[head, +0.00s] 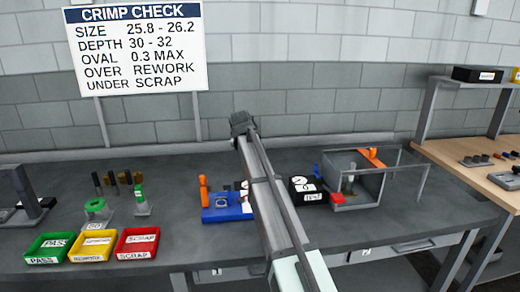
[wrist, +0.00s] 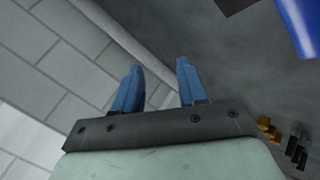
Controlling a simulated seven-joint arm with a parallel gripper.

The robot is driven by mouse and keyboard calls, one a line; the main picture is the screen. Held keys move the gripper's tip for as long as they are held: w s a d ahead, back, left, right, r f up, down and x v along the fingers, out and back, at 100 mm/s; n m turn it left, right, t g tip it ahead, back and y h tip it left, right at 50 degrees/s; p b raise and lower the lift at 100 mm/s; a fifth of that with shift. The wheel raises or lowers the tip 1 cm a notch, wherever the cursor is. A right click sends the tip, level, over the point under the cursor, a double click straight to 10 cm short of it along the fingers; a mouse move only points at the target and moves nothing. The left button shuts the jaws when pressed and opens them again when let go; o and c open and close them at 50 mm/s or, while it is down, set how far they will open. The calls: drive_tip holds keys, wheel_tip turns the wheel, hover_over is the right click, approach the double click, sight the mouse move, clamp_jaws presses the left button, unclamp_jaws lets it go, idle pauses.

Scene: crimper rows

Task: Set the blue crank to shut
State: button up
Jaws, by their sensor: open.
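A small blue upright piece (head: 316,170), possibly the blue crank, shows in the head view just left of the frame box; its setting cannot be read. A larger blue fixture (head: 228,212) lies left of my arm, which covers its right part. In the wrist view my gripper (wrist: 160,66) is open and empty, with two blue fingers apart. Its fingers cannot be made out in the head view. A blue surface (wrist: 300,22) is cut off at the wrist view's upper right, away from the fingers; I cannot tell what it belongs to.
Green (head: 48,248), yellow (head: 92,246) and red (head: 137,243) trays stand at the front left. An orange handle (head: 203,185) rises beside the blue fixture. A black labelled box (head: 302,190) and an open frame box (head: 362,195) with an orange bar stand at right.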

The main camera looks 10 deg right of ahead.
drive_tip(key=w+d+r+m+g, duration=0.1)
drive_tip(key=d+r, duration=0.2)
drive_tip(key=d, duration=0.8)
drive_tip(key=d+r+m+h, duration=0.1)
drive_tip(key=d+r, duration=0.1)
drive_tip(key=d, duration=0.9)
drive_tip(key=w+d+r+m+g, duration=0.1)
drive_tip(key=d+r, duration=0.2)
drive_tip(key=d, duration=0.7)
drive_tip(key=n+g+y, duration=0.3)
drive_tip(key=n+g, duration=0.3)
drive_tip(key=n, duration=0.4)
hover_over(317, 173)
wheel_tip(317, 173, down, 2)
drive_tip(key=f, duration=0.4)
drive_tip(key=w+f, duration=0.1)
drive_tip(key=f, duration=0.8)
drive_tip(key=shift+w+a+f, duration=0.15)
drive_tip(key=shift+w+f, duration=0.15)
drive_tip(key=shift+f, duration=0.1)
drive_tip(key=shift+c, duration=0.2)
clamp_jaws()
